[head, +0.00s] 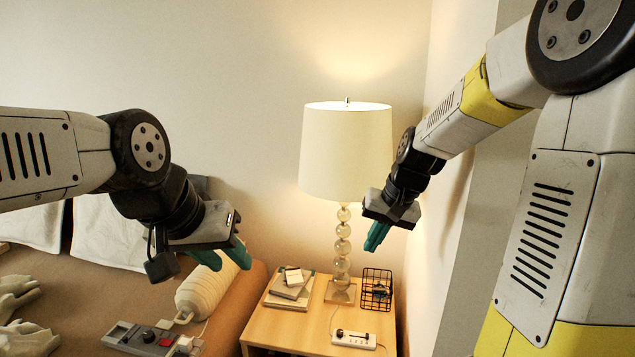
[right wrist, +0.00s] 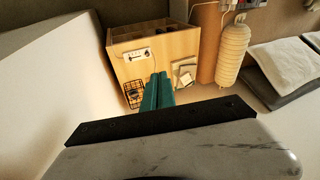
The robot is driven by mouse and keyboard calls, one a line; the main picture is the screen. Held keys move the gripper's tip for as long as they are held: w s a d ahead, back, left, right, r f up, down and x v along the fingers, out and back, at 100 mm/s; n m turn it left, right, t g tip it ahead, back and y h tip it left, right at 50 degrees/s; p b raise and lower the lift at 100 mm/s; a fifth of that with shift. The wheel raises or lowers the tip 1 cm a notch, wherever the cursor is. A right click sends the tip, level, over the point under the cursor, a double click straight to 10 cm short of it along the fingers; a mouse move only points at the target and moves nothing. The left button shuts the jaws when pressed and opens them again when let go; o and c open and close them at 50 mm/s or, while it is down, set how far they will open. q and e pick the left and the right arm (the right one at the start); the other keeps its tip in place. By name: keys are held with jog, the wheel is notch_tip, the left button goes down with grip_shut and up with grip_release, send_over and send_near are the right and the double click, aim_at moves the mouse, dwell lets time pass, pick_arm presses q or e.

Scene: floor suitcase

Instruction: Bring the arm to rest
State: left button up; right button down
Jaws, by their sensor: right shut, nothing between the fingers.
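My right gripper (head: 374,240) hangs in the air just right of the lamp, its teal fingers together and empty, pointing down. In the right wrist view the same closed teal fingers (right wrist: 158,90) show against the wooden nightstand with nothing between them. My left gripper (head: 230,261) is in the air over the bed side at left, its two teal fingers apart with nothing seen between them.
A table lamp (head: 346,150) stands on the nightstand (head: 300,325), close to my right gripper. A wire basket (head: 377,290), books (head: 290,290) and a power strip (head: 354,339) lie there. A white ribbed cylinder (head: 203,290) and grey device (head: 140,338) are at left. A wall is close at right.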

jog(key=s+d+r+n+t, duration=0.1)
jog(key=s+r, duration=0.3)
jog(key=s, duration=0.5)
jog(key=s+r+t, duration=0.2)
jog(key=s+r, duration=0.2)
jog(key=s, duration=0.5)
jog(key=shift+s+d+r+n+h, duration=0.3)
jog(key=shift+d+n+h, duration=0.1)
